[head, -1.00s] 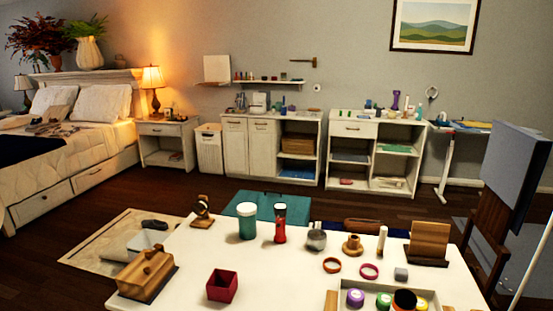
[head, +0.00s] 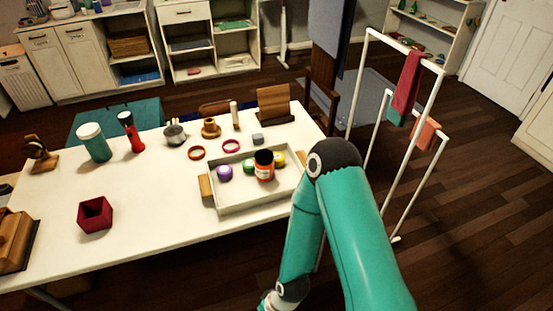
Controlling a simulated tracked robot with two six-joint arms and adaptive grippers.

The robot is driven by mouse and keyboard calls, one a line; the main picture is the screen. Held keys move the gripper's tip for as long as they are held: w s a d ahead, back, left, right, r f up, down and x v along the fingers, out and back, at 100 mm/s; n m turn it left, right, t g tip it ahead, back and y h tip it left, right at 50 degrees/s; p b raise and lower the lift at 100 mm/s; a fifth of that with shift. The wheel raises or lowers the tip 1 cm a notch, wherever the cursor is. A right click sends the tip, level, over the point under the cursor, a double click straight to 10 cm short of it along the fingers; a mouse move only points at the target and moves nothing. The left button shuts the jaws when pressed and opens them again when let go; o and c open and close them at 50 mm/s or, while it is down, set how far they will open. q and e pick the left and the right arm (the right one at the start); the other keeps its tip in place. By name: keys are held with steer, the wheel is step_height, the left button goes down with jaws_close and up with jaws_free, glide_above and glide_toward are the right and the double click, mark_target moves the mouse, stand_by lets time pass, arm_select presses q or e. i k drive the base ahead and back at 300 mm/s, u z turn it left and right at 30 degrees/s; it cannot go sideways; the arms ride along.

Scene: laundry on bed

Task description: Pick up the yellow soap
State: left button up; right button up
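A small round yellow item (head: 279,158) sits in the white tray (head: 230,208) on the table. It is partly hidden behind an orange jar with a dark top (head: 264,167), and I cannot tell for sure that it is the yellow soap. A green round item (head: 248,166) and a purple round item (head: 224,173) lie in the same tray, left of the jar. My teal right arm bends down past the tray's right side, and its gripper is below the picture edge. My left gripper is not in view.
The white table (head: 150,215) also holds a dark red box (head: 95,213), a teal jar (head: 94,142), a red bottle (head: 131,132), two rings and a wooden stand (head: 274,103). Its front middle is clear. A white drying rack (head: 405,140) with cloths stands at right.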

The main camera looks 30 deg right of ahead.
mark_target(279, 157)
steer(key=z, duration=0.7)
steer(key=i, duration=0.15)
steer(key=u, duration=2.6)
steer(key=k, duration=1.65)
steer(key=z, duration=1.35)
steer(key=i, duration=1)
steer(key=u, duration=0.05)
